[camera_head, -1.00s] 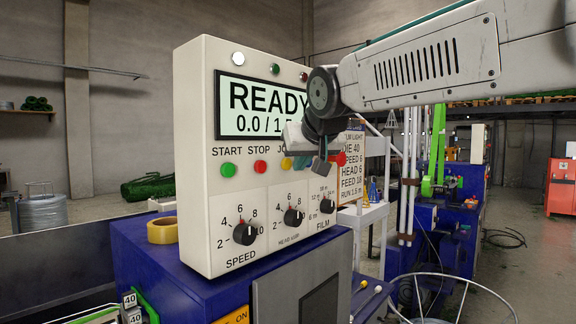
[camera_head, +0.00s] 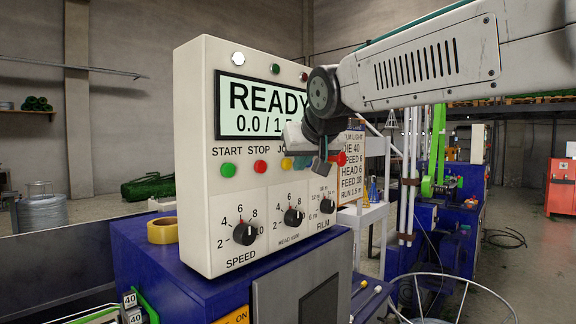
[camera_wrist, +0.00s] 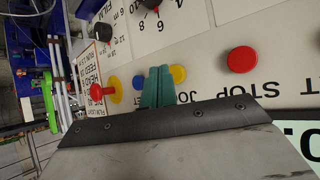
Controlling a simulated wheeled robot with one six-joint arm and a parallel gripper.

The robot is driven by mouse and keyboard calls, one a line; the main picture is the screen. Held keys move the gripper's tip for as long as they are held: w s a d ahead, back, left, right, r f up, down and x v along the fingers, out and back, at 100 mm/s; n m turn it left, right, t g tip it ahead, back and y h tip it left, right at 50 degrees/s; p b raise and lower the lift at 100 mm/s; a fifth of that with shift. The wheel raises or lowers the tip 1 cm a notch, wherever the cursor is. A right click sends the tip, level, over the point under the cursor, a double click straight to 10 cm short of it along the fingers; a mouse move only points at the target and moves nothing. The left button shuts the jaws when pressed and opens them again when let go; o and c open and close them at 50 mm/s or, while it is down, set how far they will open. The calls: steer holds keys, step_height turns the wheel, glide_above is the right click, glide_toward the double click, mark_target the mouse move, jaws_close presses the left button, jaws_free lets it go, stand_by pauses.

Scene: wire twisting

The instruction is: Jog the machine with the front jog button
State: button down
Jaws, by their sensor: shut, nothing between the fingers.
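The white control panel (camera_head: 262,205) stands upright on the blue machine (camera_head: 165,262), its display reading READY. The yellow jog button (camera_head: 286,164) is in the front button row, right of the red STOP button (camera_head: 260,167); its label is partly hidden by my gripper. My gripper (camera_head: 319,168) is shut and empty, just right of the jog button, at the panel's front. In the wrist view, its teal fingertips (camera_wrist: 160,72) are beside a yellow button (camera_wrist: 178,74); I cannot tell whether they touch. More yellow shows on their other side.
A red mushroom button (camera_wrist: 97,92) on a yellow disc sits close to the fingers. The green START button (camera_head: 229,170) is farther left. Several black knobs, including the SPEED knob (camera_head: 244,234), stick out below the buttons. A yellow tape roll (camera_head: 162,230) lies left of the panel.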

steer(key=shift+a, duration=0.1)
steer(key=shift+w+a, duration=0.25)
stand_by(0.3)
steer(key=shift+w+a, duration=0.25)
steer(key=shift+a, duration=0.1)
stand_by(1.7)
steer(key=shift+d, duration=0.1)
steer(key=shift+s+d, duration=0.5)
steer(key=shift+d, duration=0.1)
steer(key=s+d, duration=0.1)
steer(key=d, duration=0.1)
steer(key=s+d, duration=0.2)
stand_by(0.6)
